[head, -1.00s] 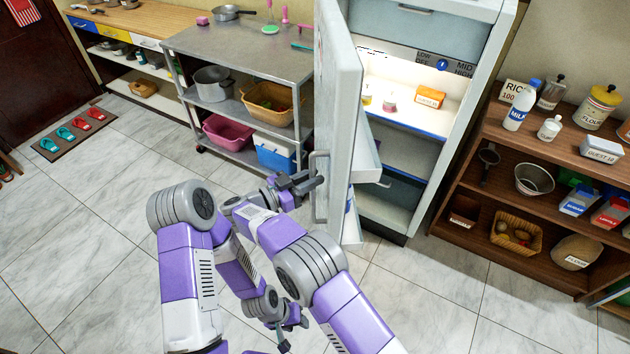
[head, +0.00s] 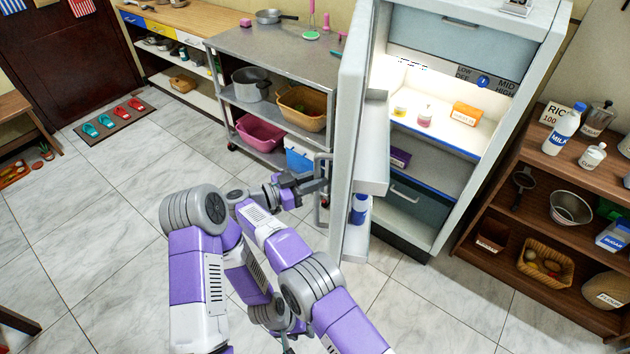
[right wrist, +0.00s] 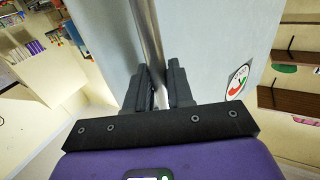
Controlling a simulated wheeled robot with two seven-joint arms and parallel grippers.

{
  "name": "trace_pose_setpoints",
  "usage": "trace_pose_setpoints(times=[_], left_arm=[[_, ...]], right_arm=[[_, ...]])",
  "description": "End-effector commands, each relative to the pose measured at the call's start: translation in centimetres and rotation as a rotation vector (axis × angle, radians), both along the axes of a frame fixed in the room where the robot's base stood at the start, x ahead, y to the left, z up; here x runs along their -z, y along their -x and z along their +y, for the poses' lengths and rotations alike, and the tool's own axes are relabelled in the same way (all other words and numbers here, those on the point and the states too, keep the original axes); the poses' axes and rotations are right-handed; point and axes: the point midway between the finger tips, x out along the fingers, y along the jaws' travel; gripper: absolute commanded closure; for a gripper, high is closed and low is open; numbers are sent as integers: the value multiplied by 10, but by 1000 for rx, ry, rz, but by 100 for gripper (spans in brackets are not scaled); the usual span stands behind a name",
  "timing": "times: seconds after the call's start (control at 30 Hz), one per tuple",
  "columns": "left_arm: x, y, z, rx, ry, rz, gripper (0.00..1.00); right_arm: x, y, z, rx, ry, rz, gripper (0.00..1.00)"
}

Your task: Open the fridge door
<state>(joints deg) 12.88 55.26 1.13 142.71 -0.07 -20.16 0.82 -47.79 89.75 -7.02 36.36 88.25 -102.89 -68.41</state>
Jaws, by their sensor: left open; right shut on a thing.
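The fridge (head: 545,50) has its door (head: 350,130) standing wide open, swung toward me on the left side, with the lit interior showing. My right gripper (head: 312,182) is shut on the door's grey vertical handle (head: 320,205). In the right wrist view the gripper's two dark fingers (right wrist: 160,85) sit either side of the metal handle bar (right wrist: 150,30) in front of the pale door. My left gripper (head: 287,342) is low at the bottom of the head view, away from the fridge, partly hidden behind my right arm; it is open.
A metal table (head: 270,55) with pans and baskets stands left of the door. A brown wooden shelf (head: 560,180) with a milk bottle (head: 566,123) and bowls stands to the right.

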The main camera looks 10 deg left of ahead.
Motion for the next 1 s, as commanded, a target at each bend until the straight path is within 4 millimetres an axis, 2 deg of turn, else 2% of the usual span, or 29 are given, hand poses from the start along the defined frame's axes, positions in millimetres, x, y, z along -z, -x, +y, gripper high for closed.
trace_pose_setpoints(times=[0.03,0.37,0.4,0.5,1.0], left_arm=[[0,0,0,0,0,0,57],[0,0,0,0,0,0,57],[0,0,0,0,0,0,57],[0,0,0,0,0,0,57],[2,0,0,0,0,0,57]], right_arm=[[-6,-5,-3,-4,1,-14,100],[-7,-5,-3,-2,0,-15,100],[-7,-6,-3,-2,0,-16,74],[-6,-5,-3,-3,-1,-14,59],[-2,-3,-4,14,0,-6,59]])
